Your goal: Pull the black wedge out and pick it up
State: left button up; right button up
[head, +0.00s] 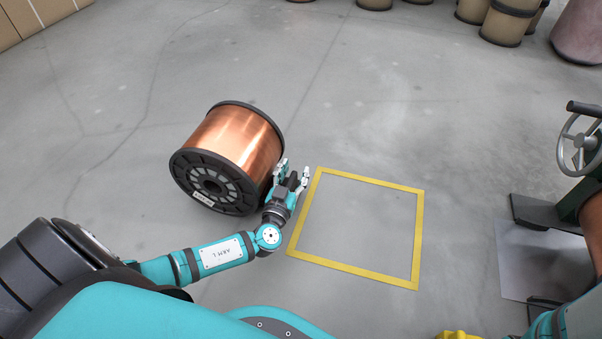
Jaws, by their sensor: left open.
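A large copper spool (235,140) with black flanges lies on its side on the grey floor, left of centre. My left gripper (295,169) is open beside the spool's right side, low near the floor, with its fingers pointing away from me. I cannot make out the black wedge for sure. A dark patch shows between the fingers, but I cannot tell it from the gripper's own dark parts. The foot of the spool on that side is partly hidden by the gripper. My right gripper is not in view.
A yellow square outline (420,235) is marked on the floor just right of my left gripper, and it is empty. A green machine with a handwheel (580,145) stands at the right. Several brown drums (505,22) stand at the back right. Open floor lies beyond the spool.

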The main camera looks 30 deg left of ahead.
pick_arm(q)
jog(key=shift+w+a, duration=0.1)
jog(key=shift+w, duration=0.3)
grip_shut()
dwell(0.4)
